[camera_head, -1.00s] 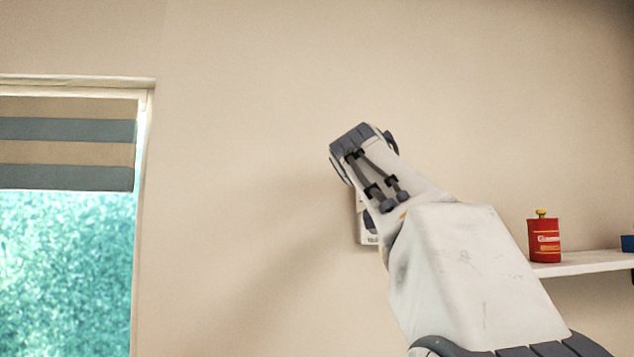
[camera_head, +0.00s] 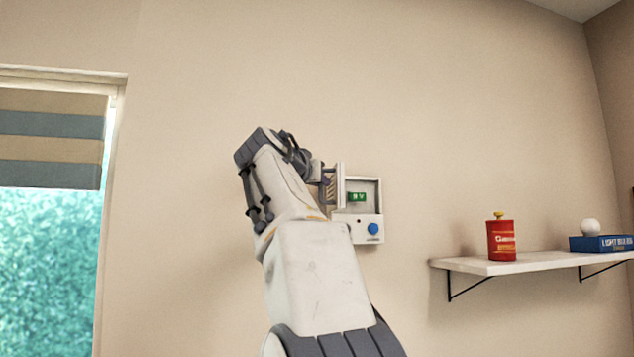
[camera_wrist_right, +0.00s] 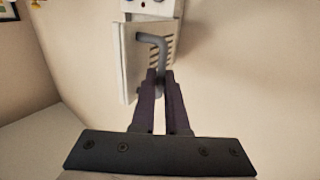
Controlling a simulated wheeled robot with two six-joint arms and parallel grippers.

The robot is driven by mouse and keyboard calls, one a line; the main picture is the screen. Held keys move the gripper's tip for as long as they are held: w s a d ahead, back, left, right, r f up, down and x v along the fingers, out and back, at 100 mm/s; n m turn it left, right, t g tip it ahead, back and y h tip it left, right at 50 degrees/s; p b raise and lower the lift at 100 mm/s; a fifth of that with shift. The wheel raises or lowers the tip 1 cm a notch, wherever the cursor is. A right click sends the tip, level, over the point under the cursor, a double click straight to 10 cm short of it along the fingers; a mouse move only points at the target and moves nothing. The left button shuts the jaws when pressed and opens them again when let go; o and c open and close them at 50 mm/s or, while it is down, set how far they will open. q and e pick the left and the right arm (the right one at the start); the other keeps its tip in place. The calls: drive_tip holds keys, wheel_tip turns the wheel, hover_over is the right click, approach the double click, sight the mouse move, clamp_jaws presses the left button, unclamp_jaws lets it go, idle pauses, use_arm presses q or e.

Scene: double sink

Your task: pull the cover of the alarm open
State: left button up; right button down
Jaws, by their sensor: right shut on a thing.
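The white alarm (camera_head: 367,240) is fixed to the wall and has a blue button and an opening with a green 9V battery (camera_head: 357,197) in it. Its cover (camera_head: 340,186) stands swung out at the left edge of the opening. In the right wrist view, the slotted cover (camera_wrist_right: 125,72) hangs off the alarm body (camera_wrist_right: 150,7) and carries a bent grey handle (camera_wrist_right: 152,39). My right gripper (camera_head: 327,186) is shut on that handle; its fingers (camera_wrist_right: 160,80) close around the handle's lower part. My left gripper is out of view.
A white shelf (camera_head: 470,266) to the right holds a red can (camera_head: 501,240) and a blue light bulb box (camera_head: 600,244) with a white bulb (camera_head: 591,227) on it. A window with a striped blind (camera_head: 50,140) is at the left. The wall between is bare.

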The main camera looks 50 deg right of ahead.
drive_tip(key=shift+w+f, duration=0.15)
drive_tip(key=shift+f, duration=0.15)
drive_tip(key=c, duration=0.9)
unclamp_jaws()
drive_tip(key=shift+w+d, duration=0.1)
drive_tip(key=shift+d, duration=0.05)
drive_tip(key=shift+c, duration=0.2)
drive_tip(key=b+v, duration=0.4)
drive_tip(key=v, duration=0.6)
drive_tip(key=shift+s+a+r, duration=0.15)
drive_tip(key=shift+s+a, duration=0.05)
drive_tip(key=shift+a, duration=0.15)
